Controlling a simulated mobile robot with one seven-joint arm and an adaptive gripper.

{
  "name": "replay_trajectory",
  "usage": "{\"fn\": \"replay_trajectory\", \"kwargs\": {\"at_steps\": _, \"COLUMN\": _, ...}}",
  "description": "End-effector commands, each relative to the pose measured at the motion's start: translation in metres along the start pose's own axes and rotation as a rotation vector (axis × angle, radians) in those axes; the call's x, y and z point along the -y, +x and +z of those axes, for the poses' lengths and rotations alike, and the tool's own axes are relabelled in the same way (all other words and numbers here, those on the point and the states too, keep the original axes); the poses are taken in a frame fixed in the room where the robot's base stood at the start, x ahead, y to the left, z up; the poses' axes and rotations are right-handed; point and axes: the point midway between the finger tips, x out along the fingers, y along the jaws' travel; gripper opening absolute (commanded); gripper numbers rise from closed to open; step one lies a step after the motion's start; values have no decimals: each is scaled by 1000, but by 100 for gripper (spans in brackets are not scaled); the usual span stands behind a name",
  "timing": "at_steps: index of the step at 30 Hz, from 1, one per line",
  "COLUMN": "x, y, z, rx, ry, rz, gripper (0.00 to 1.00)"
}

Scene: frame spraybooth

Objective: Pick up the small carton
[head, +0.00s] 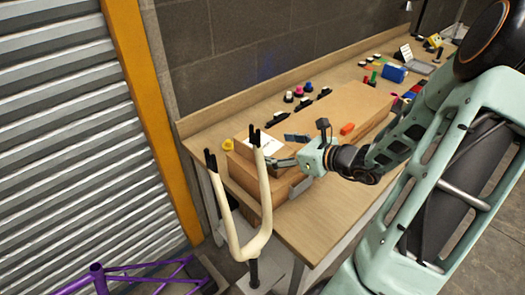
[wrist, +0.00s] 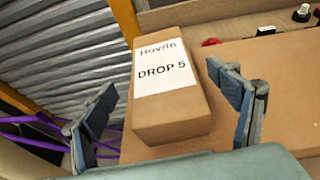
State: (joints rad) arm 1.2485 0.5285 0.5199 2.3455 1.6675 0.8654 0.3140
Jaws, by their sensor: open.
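The small carton (wrist: 172,115) is a brown box with a white label reading "Hovrin DROP 5". In the wrist view it lies between the two fingers of my gripper (wrist: 165,90), with gaps on both sides. In the head view the carton (head: 243,147) rests on top of a larger brown box near the left end of the bench, partly hidden by a cream fork. My gripper (head: 280,162) is open beside the carton, at its right, and holds nothing.
A long wooden bench (head: 290,228) carries a large brown box (head: 350,103), an orange item (head: 347,128) and several small coloured parts. The upright cream fork (head: 262,215) stands close in front of the carton. A purple frame (head: 150,275) is at lower left.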

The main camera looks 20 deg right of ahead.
Motion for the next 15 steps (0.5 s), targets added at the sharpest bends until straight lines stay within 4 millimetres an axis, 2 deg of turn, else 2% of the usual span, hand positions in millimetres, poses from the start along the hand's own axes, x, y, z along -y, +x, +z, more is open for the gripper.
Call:
{"fn": "replay_trajectory", "kwargs": {"at_steps": 7, "x": 1, "y": 16, "z": -2, "rx": 1, "ry": 2, "rz": 2, "gripper": 82}}
{"fn": "replay_trajectory", "kwargs": {"at_steps": 15, "x": 2, "y": 49, "z": -7, "rx": 1, "ry": 1, "rz": 3, "gripper": 82}}
